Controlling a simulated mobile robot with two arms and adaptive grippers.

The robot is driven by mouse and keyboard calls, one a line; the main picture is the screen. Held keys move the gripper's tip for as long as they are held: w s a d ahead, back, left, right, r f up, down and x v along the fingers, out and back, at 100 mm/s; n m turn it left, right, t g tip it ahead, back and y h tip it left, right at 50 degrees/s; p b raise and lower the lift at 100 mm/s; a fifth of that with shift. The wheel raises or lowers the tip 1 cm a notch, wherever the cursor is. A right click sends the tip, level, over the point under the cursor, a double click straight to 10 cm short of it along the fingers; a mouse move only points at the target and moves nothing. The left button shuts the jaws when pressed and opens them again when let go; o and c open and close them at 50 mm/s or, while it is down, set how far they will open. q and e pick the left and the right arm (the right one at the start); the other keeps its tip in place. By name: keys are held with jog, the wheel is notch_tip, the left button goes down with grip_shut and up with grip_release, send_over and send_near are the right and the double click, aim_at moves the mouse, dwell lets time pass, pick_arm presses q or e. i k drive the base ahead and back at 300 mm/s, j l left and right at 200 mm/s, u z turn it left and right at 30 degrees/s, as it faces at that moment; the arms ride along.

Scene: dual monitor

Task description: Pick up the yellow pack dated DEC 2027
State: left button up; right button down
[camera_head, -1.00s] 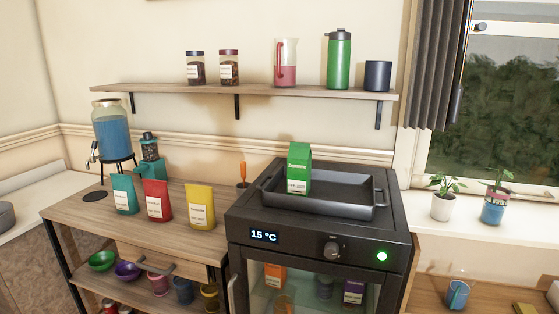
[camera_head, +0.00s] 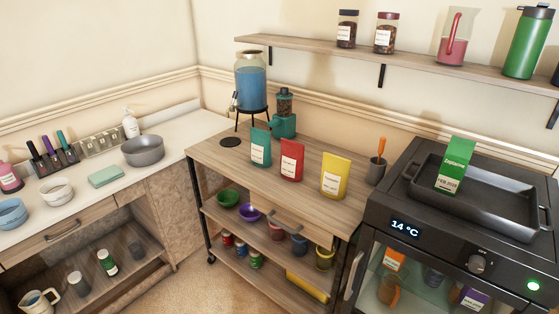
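A yellow pack (camera_head: 335,176) with a white label stands upright on the wooden cart top (camera_head: 222,158). Its date is too small to read. A red pack (camera_head: 292,161) and a teal pack (camera_head: 261,148) stand in a row to its left. Something yellow (camera_head: 307,286) lies on the cart's bottom shelf; I cannot tell what it is. Neither of my grippers is in view.
A black fridge (camera_head: 380,212) reading 14 °C stands right of the cart, with a tray (camera_head: 497,211) and green carton (camera_head: 454,165) on top. A blue dispenser (camera_head: 251,82) and teal grinder (camera_head: 284,115) stand behind the packs. Open floor lies in front.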

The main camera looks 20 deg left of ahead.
aim_at(335, 170)
jog(key=i+j, duration=0.1)
jog(key=j, duration=0.75)
jog(key=i+j, duration=0.15)
jog(key=j, duration=0.25)
jog(key=i+j, duration=0.1)
jog(key=j, duration=0.35)
